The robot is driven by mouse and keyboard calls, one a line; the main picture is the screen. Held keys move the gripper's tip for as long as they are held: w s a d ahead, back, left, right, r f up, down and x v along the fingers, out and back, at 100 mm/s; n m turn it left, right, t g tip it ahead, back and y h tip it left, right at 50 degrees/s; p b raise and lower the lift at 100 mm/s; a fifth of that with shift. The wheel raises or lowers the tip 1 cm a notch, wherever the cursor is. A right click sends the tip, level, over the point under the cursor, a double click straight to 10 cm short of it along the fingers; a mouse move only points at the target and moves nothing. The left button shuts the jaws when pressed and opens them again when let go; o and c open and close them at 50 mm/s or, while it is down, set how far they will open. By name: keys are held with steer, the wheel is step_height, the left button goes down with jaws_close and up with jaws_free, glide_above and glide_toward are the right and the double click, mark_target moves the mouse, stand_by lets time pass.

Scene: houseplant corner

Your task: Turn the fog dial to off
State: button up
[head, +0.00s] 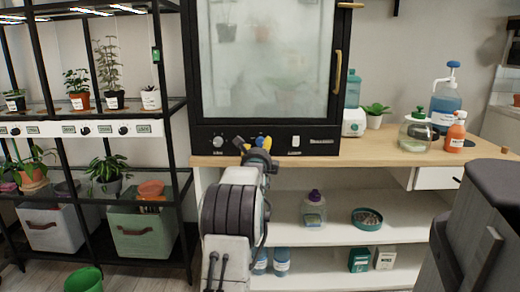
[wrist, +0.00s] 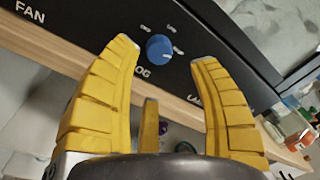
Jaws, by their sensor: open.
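The fog dial (wrist: 160,48) is a round blue knob on the black front panel. Small white markings ring it; they are too small to read surely, and its pointer direction is unclear. The label below it shows as "OG", its first letter hidden by a finger. My gripper (wrist: 164,55) has yellow ribbed fingers spread apart, with the dial seen between and just beyond the tips; no contact shows. In the head view my gripper (head: 257,150) is at the panel under the cabinet door, in front of the dial (head: 260,140), which is mostly hidden.
A pale fan knob (head: 218,141) is left of the dial and a white switch (head: 295,141) right of it. The cabinet (head: 265,70) has a glass door with a brass handle (head: 338,72). Bottles and a glass jar (head: 418,134) stand on the wooden top further right.

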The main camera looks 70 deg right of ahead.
mark_target(261, 144)
steer(key=shift+b+x, duration=1.15)
steer(key=shift+x, duration=0.25)
steer(key=shift+d, duration=0.25)
steer(key=shift+x, duration=1.05)
steer(key=shift+c, duration=0.2)
jaws_close()
